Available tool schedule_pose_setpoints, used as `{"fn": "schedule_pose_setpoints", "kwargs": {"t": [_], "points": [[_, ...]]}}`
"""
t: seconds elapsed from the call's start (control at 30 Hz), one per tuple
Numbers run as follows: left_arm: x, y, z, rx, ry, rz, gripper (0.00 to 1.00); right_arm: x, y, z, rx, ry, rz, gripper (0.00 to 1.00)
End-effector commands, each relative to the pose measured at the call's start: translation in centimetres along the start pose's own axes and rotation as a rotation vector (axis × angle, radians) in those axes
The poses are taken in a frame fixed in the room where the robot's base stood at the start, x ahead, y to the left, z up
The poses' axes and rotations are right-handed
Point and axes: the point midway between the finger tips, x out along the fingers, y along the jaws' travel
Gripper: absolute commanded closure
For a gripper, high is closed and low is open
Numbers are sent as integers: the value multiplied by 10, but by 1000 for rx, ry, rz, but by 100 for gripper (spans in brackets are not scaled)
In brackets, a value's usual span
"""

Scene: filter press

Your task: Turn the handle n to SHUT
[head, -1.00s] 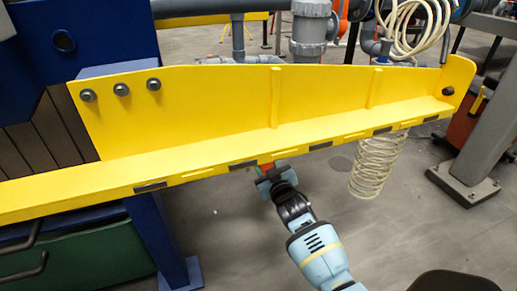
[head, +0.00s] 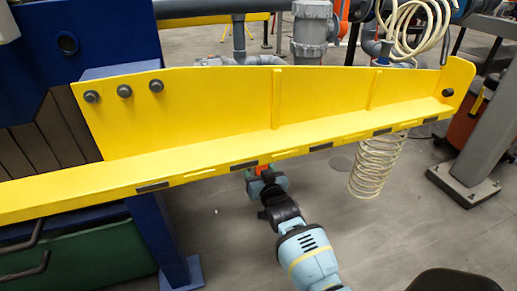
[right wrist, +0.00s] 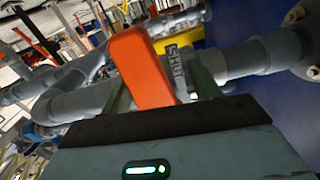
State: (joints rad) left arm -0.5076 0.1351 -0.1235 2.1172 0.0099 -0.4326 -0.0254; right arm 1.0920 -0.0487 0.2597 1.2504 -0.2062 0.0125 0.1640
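The orange valve handle (right wrist: 140,70) stands large in the right wrist view, beside a grey tag reading SHUT (right wrist: 174,68) on the grey valve. My right gripper (right wrist: 162,85) is open, with one dark green finger to each side of the handle. The right finger stands clear of the handle; I cannot tell whether the left one touches it. In the head view my right gripper (head: 266,180) is under the yellow beam, with a small orange patch just beyond it; the beam hides most of the valve. My left gripper is not in view.
The yellow beam (head: 270,105) crosses the head view directly above my right gripper. A coiled cream hose (head: 375,167) hangs to its right. Grey pipe (right wrist: 265,55) runs right from the valve toward a blue panel (right wrist: 230,25). Open floor lies around my right arm.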

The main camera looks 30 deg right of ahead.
Motion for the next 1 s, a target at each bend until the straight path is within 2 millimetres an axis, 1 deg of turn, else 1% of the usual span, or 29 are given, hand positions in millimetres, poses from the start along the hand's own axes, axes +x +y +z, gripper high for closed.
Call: {"fn": "schedule_pose_setpoints", "kwargs": {"t": [0.27,0.47,0.73,0.87,1.0], "points": [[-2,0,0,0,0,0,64,-2,4,-1,-4,-1,5,38],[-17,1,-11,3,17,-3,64,-24,4,-5,-5,0,6,38],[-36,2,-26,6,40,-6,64,-58,4,-4,-5,-1,7,38],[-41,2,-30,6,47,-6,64,-68,5,-2,-5,0,7,38],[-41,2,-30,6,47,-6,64,-70,5,-1,-6,0,7,38]]}}
